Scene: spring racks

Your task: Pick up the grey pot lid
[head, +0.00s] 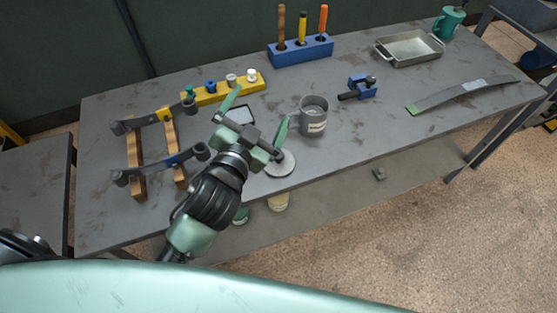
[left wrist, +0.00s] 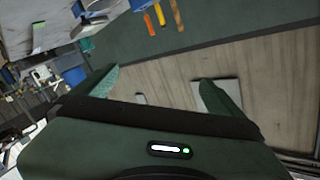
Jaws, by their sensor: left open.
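A flat round grey disc, which looks like the pot lid (head: 281,166), lies on the workbench (head: 370,135) near its front edge. A grey pot (head: 313,112) with a pale label stands upright behind it and to the right. My left gripper (head: 263,103) is open and empty, its two green fingers spread apart over the bench. In the head view one finger comes down close to the lid's upper left; I cannot tell the height between them. The left wrist view shows both fingers (left wrist: 160,78) apart with nothing between them; I cannot make out the lid there. My right gripper is not in view.
Wooden rails with dark springs (head: 135,165) stand on the left. A yellow block with knobs (head: 215,92), a blue tool holder (head: 300,50) and a metal tray (head: 410,50) are at the back. A blue clamp (head: 360,88) and a leaf strip (head: 462,95) lie right.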

